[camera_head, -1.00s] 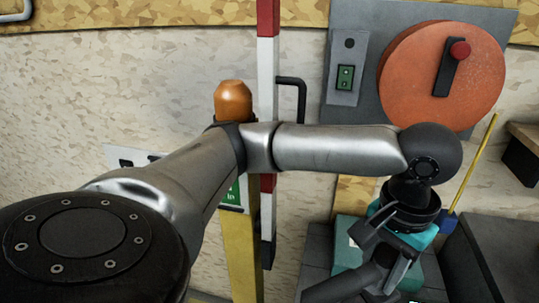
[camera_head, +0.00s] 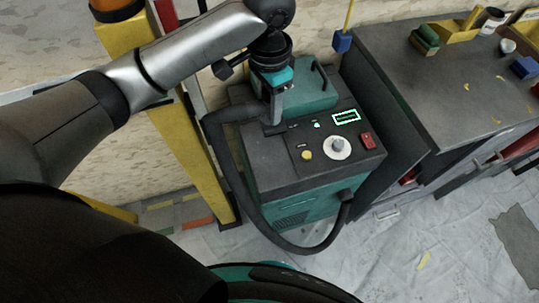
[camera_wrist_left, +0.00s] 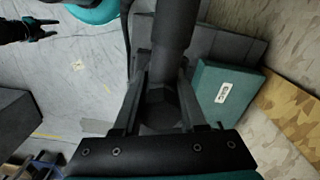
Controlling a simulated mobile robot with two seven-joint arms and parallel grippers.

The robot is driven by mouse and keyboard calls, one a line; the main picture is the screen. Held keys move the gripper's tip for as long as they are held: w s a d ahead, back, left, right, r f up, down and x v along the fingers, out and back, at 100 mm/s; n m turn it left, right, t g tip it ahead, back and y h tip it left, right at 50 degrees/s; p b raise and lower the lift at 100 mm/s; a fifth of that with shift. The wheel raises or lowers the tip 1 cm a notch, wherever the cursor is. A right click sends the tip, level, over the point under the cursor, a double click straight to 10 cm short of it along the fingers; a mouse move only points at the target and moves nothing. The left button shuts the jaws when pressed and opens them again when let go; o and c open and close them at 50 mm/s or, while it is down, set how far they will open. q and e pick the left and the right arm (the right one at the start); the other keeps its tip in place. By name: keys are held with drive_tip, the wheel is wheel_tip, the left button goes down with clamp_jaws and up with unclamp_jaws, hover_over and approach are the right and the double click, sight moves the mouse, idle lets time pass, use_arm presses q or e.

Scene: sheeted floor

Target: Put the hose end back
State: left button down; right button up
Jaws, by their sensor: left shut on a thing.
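The black hose end (camera_head: 236,113) is a thick dark tube lying roughly level over the left back of the teal and dark grey machine (camera_head: 312,205). My left gripper (camera_head: 274,122) is shut on it, just above the machine's top. From there the hose (camera_head: 262,224) loops down the left side and joins the machine's lower front right. In the left wrist view the tube (camera_wrist_left: 173,40) passes between the two fingers (camera_wrist_left: 160,108). Its tip is hidden by the gripper. My right gripper (camera_wrist_left: 40,30) is at the upper left of the wrist view, fingers apart and empty.
The machine's top carries a knob (camera_head: 337,147), a lit display (camera_head: 346,116) and a red switch (camera_head: 367,141). A teal box (camera_head: 312,92) stands behind. A yellow post (camera_head: 192,140) is close on the left, a dark workbench (camera_head: 450,85) on the right. The sheeted floor (camera_head: 420,230) in front is mostly open.

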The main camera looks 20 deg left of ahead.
use_arm(q)
wheel_tip(320, 180, down, 19)
drive_tip(key=b, duration=0.4)
drive_tip(key=shift+a+r+b, duration=0.1)
drive_tip(key=shift+r+b, duration=0.1)
drive_tip(key=shift+b, duration=0.15)
drive_tip(key=shift+f, duration=0.1)
drive_tip(key=shift+f, duration=0.15)
drive_tip(key=shift+c, duration=2.3)
unclamp_jaws()
wheel_tip(320, 180, up, 12)
drive_tip(key=p, duration=0.3)
drive_tip(key=shift+r, duration=0.2)
